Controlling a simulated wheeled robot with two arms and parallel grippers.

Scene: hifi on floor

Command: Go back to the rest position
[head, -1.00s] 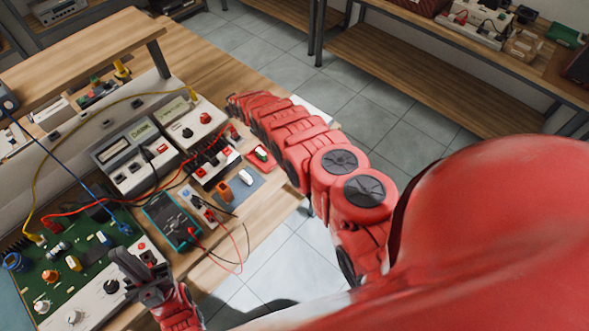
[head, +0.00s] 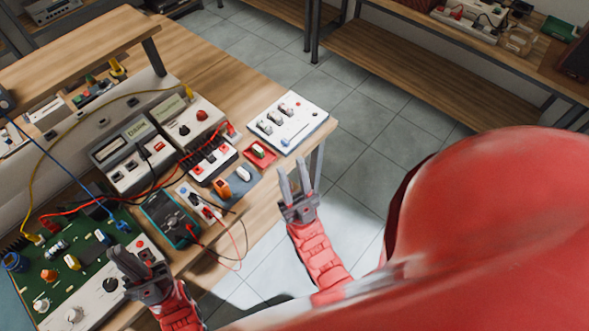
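My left gripper (head: 133,270) is at the lower left, in front of the green circuit board (head: 90,265) and its white control panel. Its dark fingers point up and left, and the gap between them is hard to make out. My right gripper (head: 294,179) is just off the front edge of the wooden workbench (head: 265,210), over the floor. Its two grey fingers point up and stand apart with nothing between them.
A white panel with switches (head: 289,121) lies at the bench's right corner. A teal multimeter (head: 166,220), meter boxes (head: 132,155) and loose cables crowd the bench. A wooden shelf unit (head: 420,85) stands behind. Tiled floor (head: 385,150) is open between them.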

